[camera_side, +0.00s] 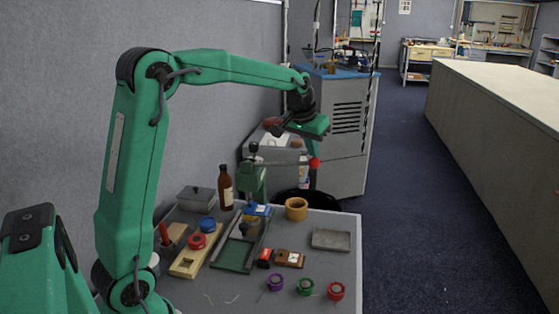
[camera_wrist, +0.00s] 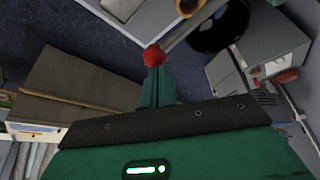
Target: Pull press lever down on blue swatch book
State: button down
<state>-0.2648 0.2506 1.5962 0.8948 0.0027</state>
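The press (camera_side: 252,183) is a green upright on a dark base with a green plate. Its lever is a grey rod (camera_side: 285,162) reaching right, nearly level, to a red knob (camera_side: 315,162). The blue swatch book (camera_side: 258,210) lies low at the press, partly hidden by it. My gripper (camera_side: 314,152) points down at the knob. In the wrist view the green fingers (camera_wrist: 158,88) look closed together, their tips at the red knob (camera_wrist: 154,56); the rod (camera_wrist: 190,30) runs up and right. I cannot tell whether they touch or grasp the knob.
A brown bottle (camera_side: 225,187) and grey box (camera_side: 196,199) stand left of the press. A black bin (camera_side: 303,193) stands behind the table.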

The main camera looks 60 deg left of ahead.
aim_at(312, 159)
jog(key=shift+f, duration=0.2)
jog(key=shift+d+f, duration=0.1)
jog(key=shift+f, duration=1.4)
jog(key=shift+f, duration=0.1)
jog(key=shift+f, duration=1.15)
jog(key=shift+r, duration=0.1)
